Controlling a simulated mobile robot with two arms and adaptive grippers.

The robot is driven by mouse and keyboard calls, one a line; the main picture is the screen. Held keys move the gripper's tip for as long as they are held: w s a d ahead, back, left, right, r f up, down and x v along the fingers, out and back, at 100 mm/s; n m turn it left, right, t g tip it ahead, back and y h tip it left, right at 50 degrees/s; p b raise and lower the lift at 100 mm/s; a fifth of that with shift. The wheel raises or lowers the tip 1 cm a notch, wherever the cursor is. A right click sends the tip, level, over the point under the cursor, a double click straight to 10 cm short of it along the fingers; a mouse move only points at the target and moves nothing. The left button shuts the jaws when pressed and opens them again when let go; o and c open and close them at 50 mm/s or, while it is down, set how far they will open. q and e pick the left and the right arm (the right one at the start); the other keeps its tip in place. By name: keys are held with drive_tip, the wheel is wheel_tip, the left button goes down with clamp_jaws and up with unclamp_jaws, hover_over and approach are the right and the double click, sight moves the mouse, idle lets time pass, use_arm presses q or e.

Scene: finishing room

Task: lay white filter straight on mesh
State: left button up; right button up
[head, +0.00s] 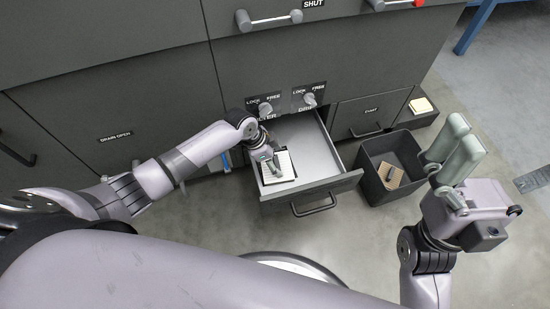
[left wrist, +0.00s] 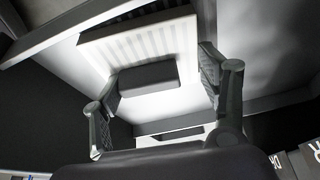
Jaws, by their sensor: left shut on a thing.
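The white filter (head: 286,161) is a pale square plate at the left part of the open drawer (head: 329,186). In the left wrist view its ribbed white face (left wrist: 140,45) shows, with a dark block-shaped grip (left wrist: 148,78). My left gripper (head: 271,165) reaches down into the drawer and is shut on the filter's grip. The filter looks roughly in line with the drawer, with a dark edge around it. I cannot make out the mesh, or whether the filter touches anything below. My right gripper (head: 464,135) is raised at the right, away from the drawer; its finger gap is unclear.
A dark open bin (head: 371,159) right of the drawer holds a tan piece with a dark grip (head: 390,174). A pale yellow pad (head: 421,105) lies on a dark box beyond it. Two LOCK/FREE knobs (head: 309,100) sit above the drawer. The floor in front is clear.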

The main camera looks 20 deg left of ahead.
use_arm(q)
drive_tip(key=o, duration=1.2)
drive_tip(key=shift+o, duration=0.2)
drive_tip(key=v, duration=1.2)
